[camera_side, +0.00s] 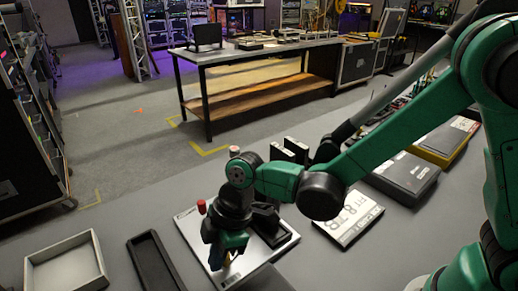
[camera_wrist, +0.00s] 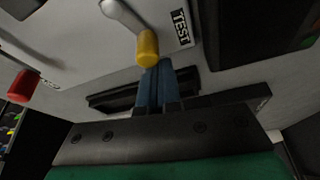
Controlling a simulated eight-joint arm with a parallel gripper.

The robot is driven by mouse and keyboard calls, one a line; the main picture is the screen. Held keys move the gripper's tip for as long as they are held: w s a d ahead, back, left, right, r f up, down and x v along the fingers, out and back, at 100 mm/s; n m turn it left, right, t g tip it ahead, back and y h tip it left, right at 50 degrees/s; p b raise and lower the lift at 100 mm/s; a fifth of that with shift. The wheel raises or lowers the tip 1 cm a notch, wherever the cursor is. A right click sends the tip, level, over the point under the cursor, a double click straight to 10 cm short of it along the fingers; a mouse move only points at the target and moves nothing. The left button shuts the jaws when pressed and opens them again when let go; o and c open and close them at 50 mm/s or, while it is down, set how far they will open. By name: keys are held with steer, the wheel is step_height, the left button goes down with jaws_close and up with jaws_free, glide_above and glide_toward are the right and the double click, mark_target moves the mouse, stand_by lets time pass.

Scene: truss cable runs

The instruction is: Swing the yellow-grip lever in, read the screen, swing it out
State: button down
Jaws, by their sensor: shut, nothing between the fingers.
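The yellow-grip lever (camera_wrist: 147,47) shows in the wrist view, its pale metal arm running up and left from the yellow grip. A "TEST" label (camera_wrist: 181,28) is on the pale panel just right of it. My gripper (camera_wrist: 158,75) has its blue fingers together and empty, right at the grip's lower end; I cannot tell whether they touch it. In the side view my gripper (camera_side: 228,254) is low over the pale panel (camera_side: 191,226) and hides most of the lever. A dark framed block (camera_wrist: 258,32), possibly the screen, shows at upper right; no reading is visible.
A red knob (camera_wrist: 22,85) stands left of the lever, also seen in the side view (camera_side: 201,206). A grey tray (camera_side: 66,264) and a black tray (camera_side: 155,262) lie left of the panel. A white labelled box (camera_side: 349,218) and grey cases (camera_side: 405,174) lie right.

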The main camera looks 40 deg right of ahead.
steer(key=shift+s+d+n, duration=0.1)
steer(key=shift+s+n, duration=0.15)
steer(key=shift+n, duration=0.35)
steer(key=shift+w+d, duration=0.1)
steer(key=shift+d, duration=0.05)
steer(key=shift+w+d, duration=0.45)
steer(key=shift+d, duration=0.15)
steer(key=shift+g, duration=0.3)
steer(key=a, duration=0.5)
steer(key=shift+w+r, duration=0.1)
steer(key=shift+w, duration=0.05)
steer(key=v, duration=1)
steer(key=shift+s, duration=0.3)
